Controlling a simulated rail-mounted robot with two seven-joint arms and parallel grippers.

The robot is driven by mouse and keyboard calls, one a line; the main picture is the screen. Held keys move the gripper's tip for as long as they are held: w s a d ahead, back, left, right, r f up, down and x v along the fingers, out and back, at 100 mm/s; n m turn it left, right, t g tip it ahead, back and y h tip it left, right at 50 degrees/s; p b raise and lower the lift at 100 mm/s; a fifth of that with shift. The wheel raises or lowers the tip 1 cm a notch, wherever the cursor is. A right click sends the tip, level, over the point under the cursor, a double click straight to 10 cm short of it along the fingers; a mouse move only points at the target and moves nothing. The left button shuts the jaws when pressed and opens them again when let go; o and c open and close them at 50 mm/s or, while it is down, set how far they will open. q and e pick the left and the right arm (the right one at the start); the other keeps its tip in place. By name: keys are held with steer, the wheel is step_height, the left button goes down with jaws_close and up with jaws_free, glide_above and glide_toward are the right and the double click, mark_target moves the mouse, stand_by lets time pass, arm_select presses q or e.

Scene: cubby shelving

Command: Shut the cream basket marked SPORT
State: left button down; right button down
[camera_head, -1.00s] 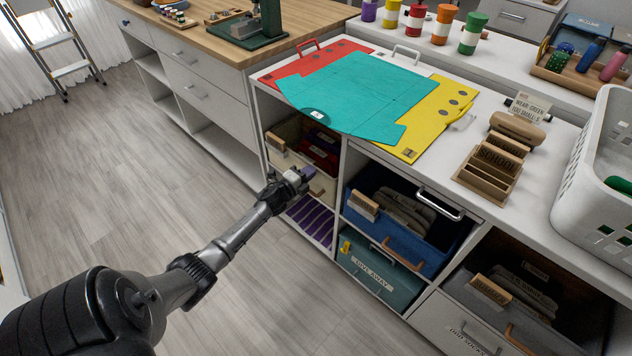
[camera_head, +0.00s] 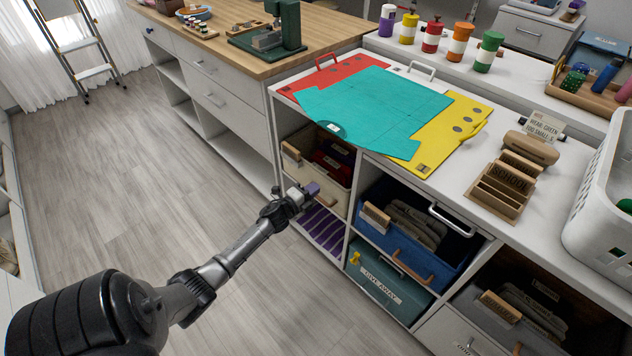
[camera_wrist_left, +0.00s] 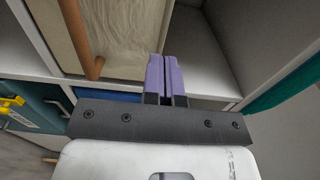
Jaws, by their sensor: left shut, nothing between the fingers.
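The cream basket (camera_head: 341,174) sits in the upper left cubby of the white shelving, with dark red and blue things inside. Its front has a wooden bar handle (camera_head: 326,201) and a wooden tag (camera_head: 291,151); I cannot read SPORT on it. My left gripper (camera_head: 311,188) is shut and empty, its purple fingers at the basket's front beside the handle. In the left wrist view the shut fingers (camera_wrist_left: 164,76) point toward the pale front panel (camera_wrist_left: 135,30), right of the handle (camera_wrist_left: 88,50). I cannot tell whether they touch. My right gripper is out of view.
A blue basket (camera_head: 448,264) stands in the cubby to the right, above a teal GIVE AWAY box (camera_head: 375,290). Purple striped stuff (camera_head: 322,228) lies below the cream basket. Folders (camera_head: 375,105) cover the counter above. The floor (camera_head: 130,190) at left is clear.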

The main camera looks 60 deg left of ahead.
arm_select(q)
steer(key=p+v, duration=0.2)
steer(key=v, duration=0.7)
steer(key=shift+s+p, duration=0.3)
steer(key=shift+p, duration=0.05)
steer(key=shift+w, duration=0.1)
